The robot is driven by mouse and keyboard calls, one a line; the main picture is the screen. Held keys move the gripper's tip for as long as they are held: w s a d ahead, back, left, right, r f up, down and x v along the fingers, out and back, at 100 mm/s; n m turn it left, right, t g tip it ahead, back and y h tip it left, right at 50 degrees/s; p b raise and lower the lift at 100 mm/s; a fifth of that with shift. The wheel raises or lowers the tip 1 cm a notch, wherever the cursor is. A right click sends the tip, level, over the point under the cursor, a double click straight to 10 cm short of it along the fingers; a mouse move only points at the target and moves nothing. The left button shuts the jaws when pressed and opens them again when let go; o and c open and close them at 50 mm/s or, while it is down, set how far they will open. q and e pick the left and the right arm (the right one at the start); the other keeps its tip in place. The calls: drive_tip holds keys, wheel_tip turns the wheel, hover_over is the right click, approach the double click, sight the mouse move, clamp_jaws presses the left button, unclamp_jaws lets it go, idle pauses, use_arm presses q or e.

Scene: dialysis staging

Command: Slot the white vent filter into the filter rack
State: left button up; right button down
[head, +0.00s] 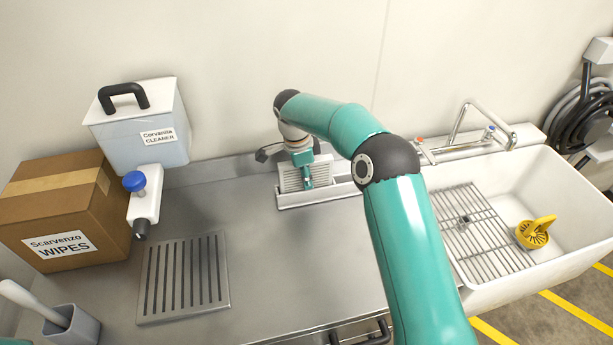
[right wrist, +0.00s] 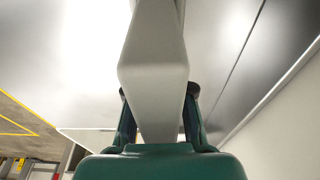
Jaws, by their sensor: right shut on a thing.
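My right gripper (head: 306,172) is at the back of the counter, over the white filter rack (head: 318,199), a low tray-like holder near the wall. In the right wrist view, my right gripper (right wrist: 159,95) has a finger on each side of a pale, smooth, flat-faced piece, the white vent filter (right wrist: 153,75), and is shut on it. In the head view a white ribbed panel stands at the rack beside the teal finger; the gripper partly covers it. I cannot tell whether the filter is seated or just above the rack. My left gripper is out of view.
The sink (head: 565,190) with a wire grid (head: 480,235) and yellow piece (head: 536,232) lies right. A cleaner tank (head: 140,130), a wipes box (head: 65,210) and a blue-knobbed dispenser (head: 144,200) stand left. A drain grate (head: 184,278) lies in front; the counter middle is clear.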

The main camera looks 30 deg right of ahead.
drive_tip(key=c, duration=1)
unclamp_jaws()
drive_tip(key=r, duration=0.4)
drive_tip(key=a+r, duration=0.1)
drive_tip(key=r, duration=0.3)
drive_tip(key=r+p, duration=0.1)
drive_tip(key=r, duration=0.3)
drive_tip(key=shift+w+a, duration=0.2)
drive_tip(key=shift+a, duration=0.15)
